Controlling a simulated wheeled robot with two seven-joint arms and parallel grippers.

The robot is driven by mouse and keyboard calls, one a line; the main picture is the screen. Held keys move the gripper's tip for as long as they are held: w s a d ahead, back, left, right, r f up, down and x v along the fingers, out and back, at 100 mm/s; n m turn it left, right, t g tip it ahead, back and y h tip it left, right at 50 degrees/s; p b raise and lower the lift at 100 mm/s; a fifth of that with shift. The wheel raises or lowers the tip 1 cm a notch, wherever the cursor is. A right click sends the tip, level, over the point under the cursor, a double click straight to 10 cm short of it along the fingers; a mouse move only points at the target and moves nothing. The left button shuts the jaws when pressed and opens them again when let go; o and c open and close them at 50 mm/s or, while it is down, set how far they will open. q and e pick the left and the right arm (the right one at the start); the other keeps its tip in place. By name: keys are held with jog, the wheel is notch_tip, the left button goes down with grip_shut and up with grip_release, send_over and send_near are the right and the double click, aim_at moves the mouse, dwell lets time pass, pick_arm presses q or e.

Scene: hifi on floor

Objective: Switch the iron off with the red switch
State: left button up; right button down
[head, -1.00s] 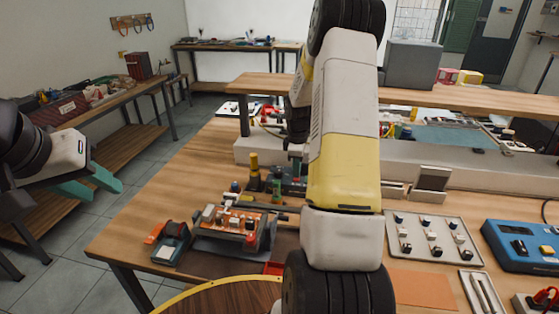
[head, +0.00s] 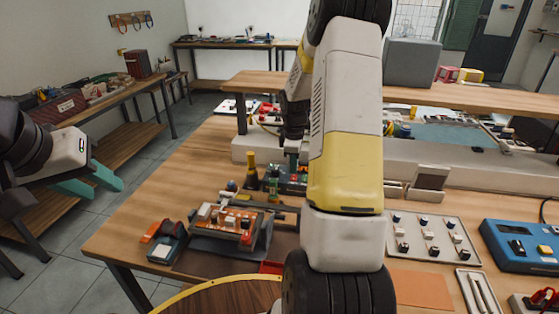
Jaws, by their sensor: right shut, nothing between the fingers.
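I cannot tell for certain which thing is the iron. A small dark blue-grey device (head: 166,247) with a pale panel and a red-orange part (head: 152,232) beside it sits at the table's front left. A blue box (head: 522,246) with dark parts on its face stands at the right edge. My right gripper (head: 292,154) points down beyond the small parts at mid-table, partly hidden by my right arm; it is shut and empty. My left gripper (head: 98,184) has teal fingers spread apart, empty, left of the table and clear of everything.
An orange board with parts (head: 228,219) lies beside the small device. A yellow-topped bottle (head: 251,174) stands behind it. A pale tray (head: 433,240) holds several switch-like parts. A raised wooden shelf (head: 450,98) crosses the back. My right arm hides the table's middle.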

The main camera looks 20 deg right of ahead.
aim_at(293, 179)
notch_tip(293, 179, up, 12)
jog(key=shift+s+a, duration=0.2)
jog(key=shift+s, duration=0.1)
jog(key=shift+d+r, duration=0.1)
dwell(0.3)
jog(key=f, duration=0.9)
jog(key=w+f, duration=0.1)
jog(key=f, duration=0.3)
jog(key=shift+w+d+f, duration=0.1)
jog(key=shift+d+f, duration=0.25)
jog(key=shift+d, duration=0.05)
jog(key=shift+f, duration=0.1)
